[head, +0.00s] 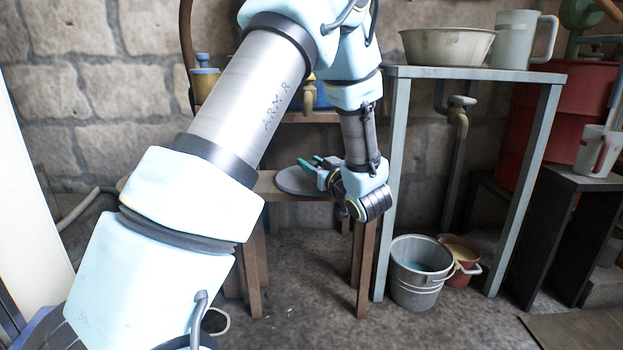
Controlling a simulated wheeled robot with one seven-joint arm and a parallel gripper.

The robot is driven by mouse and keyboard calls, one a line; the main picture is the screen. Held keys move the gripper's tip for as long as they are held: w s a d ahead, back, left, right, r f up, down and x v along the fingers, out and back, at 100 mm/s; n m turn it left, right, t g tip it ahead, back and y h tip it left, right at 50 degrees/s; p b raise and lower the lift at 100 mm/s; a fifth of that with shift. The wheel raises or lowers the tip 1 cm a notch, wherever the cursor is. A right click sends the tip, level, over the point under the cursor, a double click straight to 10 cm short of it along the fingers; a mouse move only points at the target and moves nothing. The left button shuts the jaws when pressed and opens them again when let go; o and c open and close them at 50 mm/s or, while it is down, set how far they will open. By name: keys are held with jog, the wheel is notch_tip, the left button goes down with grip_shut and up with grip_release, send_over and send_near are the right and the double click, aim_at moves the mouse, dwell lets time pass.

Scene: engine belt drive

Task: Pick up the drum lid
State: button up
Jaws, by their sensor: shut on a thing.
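The drum lid (294,182) is a flat grey round disc at the low brown wooden table (268,183), in the middle of the head view. My gripper (312,163), with green fingers, reaches in from the right and is shut on the drum lid. The fingers are at the lid's upper right side. The lid looks level. I cannot tell whether it rests on the table or is held just above it. My wrist hides part of the table's right end.
A grey metal table (472,72) to the right bears a basin (447,47) and a jug (515,40). A metal bucket (420,275) and a red pot (462,262) stand on the floor. A red drum (580,95) stands far right. A stone wall closes the back.

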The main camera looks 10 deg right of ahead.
grip_shut()
